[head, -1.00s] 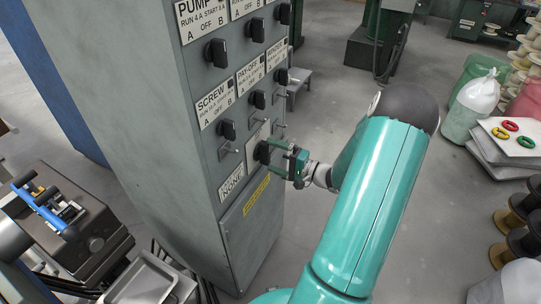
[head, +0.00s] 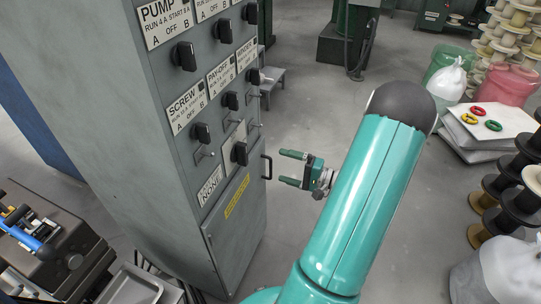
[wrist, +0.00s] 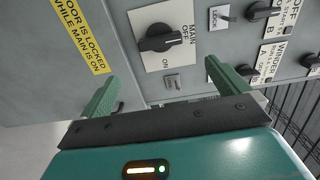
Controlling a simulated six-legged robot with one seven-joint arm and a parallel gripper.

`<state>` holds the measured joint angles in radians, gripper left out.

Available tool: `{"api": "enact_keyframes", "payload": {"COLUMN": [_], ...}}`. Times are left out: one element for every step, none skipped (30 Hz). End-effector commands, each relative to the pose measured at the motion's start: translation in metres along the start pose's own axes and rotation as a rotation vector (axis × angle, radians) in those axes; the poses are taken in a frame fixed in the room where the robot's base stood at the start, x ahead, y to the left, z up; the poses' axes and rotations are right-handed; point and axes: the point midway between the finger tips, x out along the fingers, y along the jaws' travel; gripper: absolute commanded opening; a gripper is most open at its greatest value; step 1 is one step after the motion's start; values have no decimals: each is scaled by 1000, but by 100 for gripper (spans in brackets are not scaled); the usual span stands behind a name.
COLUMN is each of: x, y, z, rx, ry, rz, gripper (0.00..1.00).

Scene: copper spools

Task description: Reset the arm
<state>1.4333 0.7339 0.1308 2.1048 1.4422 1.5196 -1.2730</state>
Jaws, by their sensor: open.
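My gripper (head: 282,168) is open and empty, with its two green fingers pointing left toward the grey control cabinet (head: 238,245). A clear gap separates the fingertips from the cabinet front. The black MAIN switch knob (head: 240,153) is on the lower part of the panel, left of my gripper. In the wrist view, the fingers (wrist: 162,75) are spread wide, with the MAIN knob (wrist: 160,44) beyond them and nothing between them. The knob lies along the line toward the OFF lettering in that view. My teal arm reaches up from the bottom and bends toward the cabinet.
A black door handle (head: 267,167) sticks out from the cabinet edge close to the fingers. Spools (head: 510,190) stand at the right. Open concrete floor (head: 420,220) lies right of my arm.

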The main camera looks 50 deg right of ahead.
Motion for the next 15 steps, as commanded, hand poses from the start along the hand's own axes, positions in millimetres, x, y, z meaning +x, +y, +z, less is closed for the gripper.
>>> {"api": "enact_keyframes", "payload": {"x": [0,0,0,0,0,0,0,1,3,5,9,16,23,31,43], "y": [0,0,0,0,0,0,0,0,-1,-3,-5,-10,-14,-18,-26], "z": [0,0,0,0,0,0,0,0,2,3,6,12,18,26,38], "rx": [0,0,0,0,0,0,0,0,-1,-1,-1,-2,-3,-3,-6], "ry": [0,0,0,0,0,0,0,-2,-9,-20,-36,-70,-100,-139,-195], "rz": [0,0,0,0,0,0,0,1,4,10,18,36,53,74,110], "gripper": [100,100,100,100,100,100,100,100,100,100,100,100,100,100,100]}}
